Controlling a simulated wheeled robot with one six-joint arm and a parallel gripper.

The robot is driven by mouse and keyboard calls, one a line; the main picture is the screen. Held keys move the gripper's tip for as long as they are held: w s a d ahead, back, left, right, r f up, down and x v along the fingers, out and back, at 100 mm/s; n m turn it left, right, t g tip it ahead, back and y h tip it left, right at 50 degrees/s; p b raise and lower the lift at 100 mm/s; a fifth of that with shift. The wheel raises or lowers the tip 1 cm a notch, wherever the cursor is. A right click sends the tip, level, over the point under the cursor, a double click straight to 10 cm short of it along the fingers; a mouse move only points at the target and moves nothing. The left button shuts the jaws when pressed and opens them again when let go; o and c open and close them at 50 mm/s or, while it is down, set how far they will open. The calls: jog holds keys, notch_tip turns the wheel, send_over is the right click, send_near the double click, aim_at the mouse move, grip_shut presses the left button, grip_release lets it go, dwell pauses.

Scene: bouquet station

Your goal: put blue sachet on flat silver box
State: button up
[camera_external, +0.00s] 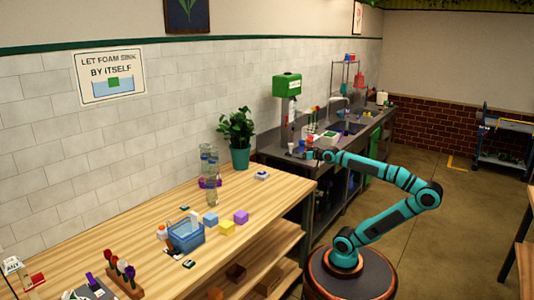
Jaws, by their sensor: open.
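My teal arm reaches left over the near end of the dark sink counter. My gripper (314,155) is at its end, small in the picture, open, with nothing clearly seen between its fingers. I cannot clearly make out a separate blue sachet.
The wooden table (130,250) holds a blue basket (186,236), blue, yellow and purple cubes, a clear bottle tower (210,175) and a potted plant (237,135). Small items crowd the sink counter (285,155) near my gripper. The table's right end is mostly clear.

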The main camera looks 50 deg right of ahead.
jog(key=s, duration=0.1)
jog(key=s+n+t, duration=0.1)
jog(key=s, duration=0.1)
jog(key=s+n+t, duration=0.1)
jog(key=shift+s+f, duration=0.15)
jog(key=shift+f, duration=0.2)
